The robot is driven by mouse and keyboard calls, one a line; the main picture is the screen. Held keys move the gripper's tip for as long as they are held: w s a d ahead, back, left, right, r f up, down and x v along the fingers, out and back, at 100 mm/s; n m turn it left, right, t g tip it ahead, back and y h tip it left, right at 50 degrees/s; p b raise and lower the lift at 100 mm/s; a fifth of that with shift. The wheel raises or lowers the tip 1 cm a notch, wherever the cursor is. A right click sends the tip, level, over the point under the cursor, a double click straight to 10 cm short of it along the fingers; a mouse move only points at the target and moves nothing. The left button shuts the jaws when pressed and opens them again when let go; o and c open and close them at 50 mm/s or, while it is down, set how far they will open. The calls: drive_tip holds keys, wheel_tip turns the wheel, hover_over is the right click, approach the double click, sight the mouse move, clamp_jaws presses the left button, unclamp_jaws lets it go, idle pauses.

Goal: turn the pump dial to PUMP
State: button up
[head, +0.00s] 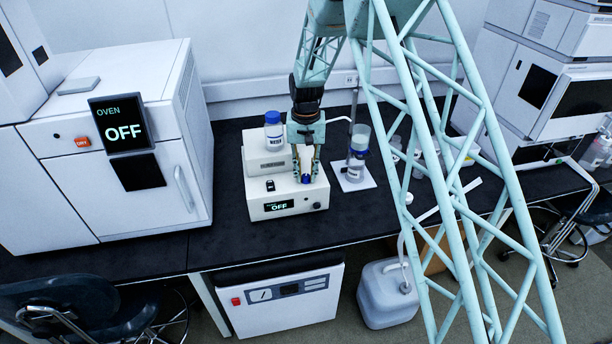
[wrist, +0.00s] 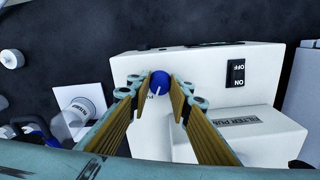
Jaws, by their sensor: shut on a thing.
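The white pump (head: 257,188) stands on the black bench, and its front display (head: 279,206) reads OFF. It also shows in the wrist view (wrist: 205,68), with a black ON/OFF rocker switch (wrist: 236,73). The blue pump dial (wrist: 160,83) has a white pointer line running down and slightly left in the wrist view. In the head view the dial (head: 306,179) shows just below my fingertips. My gripper (head: 306,170) is over the pump's top. Its two fingers, also in the wrist view (wrist: 160,92), are shut on the dial from both sides.
A blue-capped bottle (head: 273,131) stands on the pump's rear block. A clear vessel (head: 357,155) on a white-based stand is to the right. The oven (head: 118,150), its display reading OFF, stands left. Bare bench (head: 229,215) lies between oven and pump.

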sight(305, 176)
drive_tip(key=shift+m, duration=2.1)
drive_tip(key=o, duration=0.9)
drive_tip(key=shift+r, duration=0.1)
wheel_tip(305, 176, up, 12)
drive_tip(key=shift+f, duration=0.1)
